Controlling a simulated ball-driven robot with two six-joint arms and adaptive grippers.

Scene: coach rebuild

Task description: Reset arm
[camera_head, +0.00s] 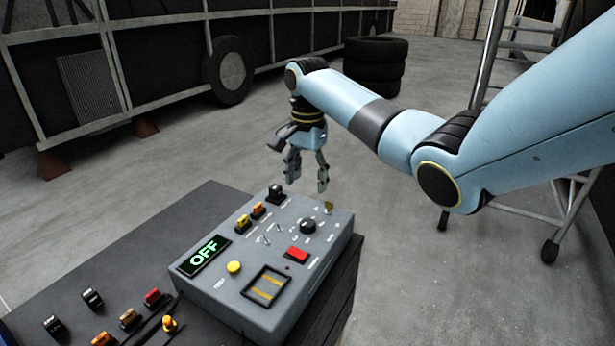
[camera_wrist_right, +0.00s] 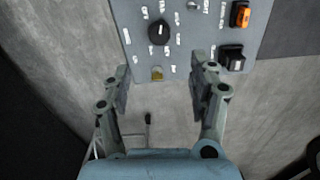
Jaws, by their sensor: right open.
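My right gripper (camera_head: 307,172) hangs from the blue right arm just behind the far edge of the grey control box (camera_head: 230,298), pointing down. Its two fingers are spread with nothing between them. In the right wrist view the open fingers (camera_wrist_right: 162,90) reach toward the edge of the control box (camera_wrist_right: 197,62), with a small brass-coloured part (camera_wrist_right: 157,73) beyond and between the tips. The box has a display (camera_head: 204,256) reading OFF, a black knob (camera_head: 308,226), a red switch (camera_head: 297,254) and a yellow button (camera_head: 234,267). My left gripper is not in view.
The box stands on a dark table (camera_head: 200,213) with several loose coloured switches or fuses (camera_head: 130,318) at its left. Stacked tyres (camera_head: 375,65) and a dark coach body (camera_head: 150,60) are behind. A wheeled ladder (camera_head: 560,215) stands right, behind my arm. Floor around the gripper is clear.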

